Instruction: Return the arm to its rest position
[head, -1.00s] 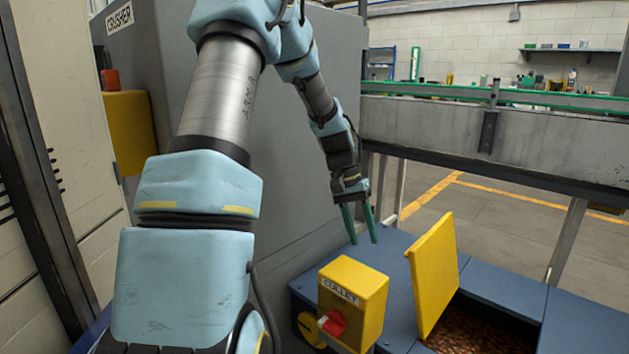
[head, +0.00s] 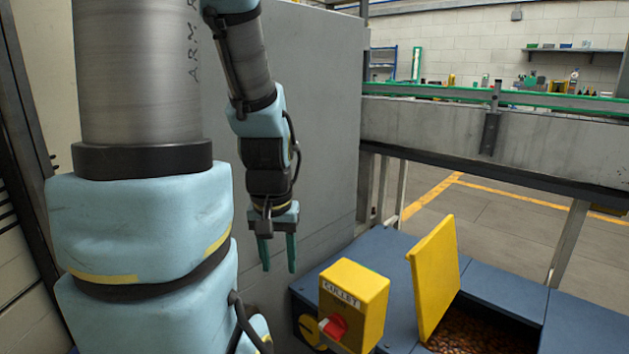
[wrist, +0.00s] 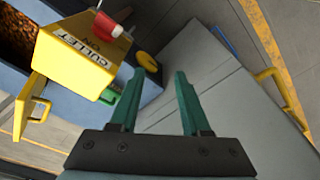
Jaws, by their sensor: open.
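My gripper (head: 279,268) hangs with its green fingers pointing down in front of the grey cabinet side, left of the yellow CULLET box. It is open, and nothing shows between the fingers. In the wrist view the two green fingers (wrist: 156,75) are spread apart and empty. My arm is bent, with its blue and silver links filling the left part of the head view.
The yellow CULLET box (head: 354,304) with a red knob (head: 334,326) stands on the blue bench (head: 388,256). Right of it, a yellow lid (head: 434,278) stands raised beside an opening with brown pieces (head: 475,328). The grey cabinet (head: 315,120) is close behind my gripper. A conveyor (head: 550,140) runs behind.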

